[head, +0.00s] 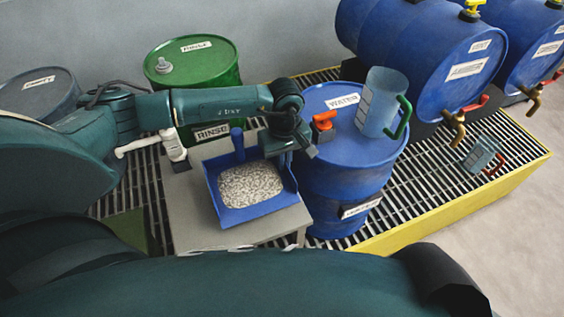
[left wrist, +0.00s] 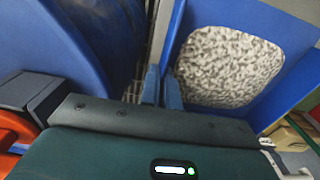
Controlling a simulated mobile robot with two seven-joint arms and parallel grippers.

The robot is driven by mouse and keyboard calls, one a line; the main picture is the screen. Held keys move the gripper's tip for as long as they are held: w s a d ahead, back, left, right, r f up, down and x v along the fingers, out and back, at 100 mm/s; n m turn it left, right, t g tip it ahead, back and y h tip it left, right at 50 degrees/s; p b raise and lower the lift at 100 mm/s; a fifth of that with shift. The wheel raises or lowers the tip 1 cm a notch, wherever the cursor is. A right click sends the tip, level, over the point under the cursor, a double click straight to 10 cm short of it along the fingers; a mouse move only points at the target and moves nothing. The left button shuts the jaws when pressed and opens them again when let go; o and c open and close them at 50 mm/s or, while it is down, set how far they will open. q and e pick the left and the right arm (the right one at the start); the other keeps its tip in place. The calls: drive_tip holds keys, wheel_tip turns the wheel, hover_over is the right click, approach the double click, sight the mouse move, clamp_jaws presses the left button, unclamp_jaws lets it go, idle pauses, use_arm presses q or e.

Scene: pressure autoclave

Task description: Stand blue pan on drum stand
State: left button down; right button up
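The blue pan (head: 213,198) is an open tray filled with speckled grey-white granules. It appears level, over a grey stand (head: 290,226) in the head view; whether it touches the stand is unclear. My left gripper (head: 284,152) is at the pan's right rear rim. In the left wrist view its two fingers (left wrist: 161,88) are close together with the pan's blue wall (left wrist: 173,35) between them. The fingertips are mostly hidden in the head view. I cannot tell for certain which surface is the drum stand. My right gripper is not seen.
A blue drum (head: 345,185) stands right beside the pan, with a clear jug (head: 380,100) and an orange-red fitting (head: 323,122) on top. A green drum (head: 215,68) stands behind. Blue drums with taps (head: 425,50) lie at right. Yellow-edged grating (head: 440,185) is partly clear.

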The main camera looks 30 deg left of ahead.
use_arm(q)
wheel_tip(320, 180, down, 3)
drive_tip(key=shift+r, duration=0.15)
drive_tip(key=c, duration=1.6)
unclamp_jaws()
drive_tip(key=shift+c, duration=0.2)
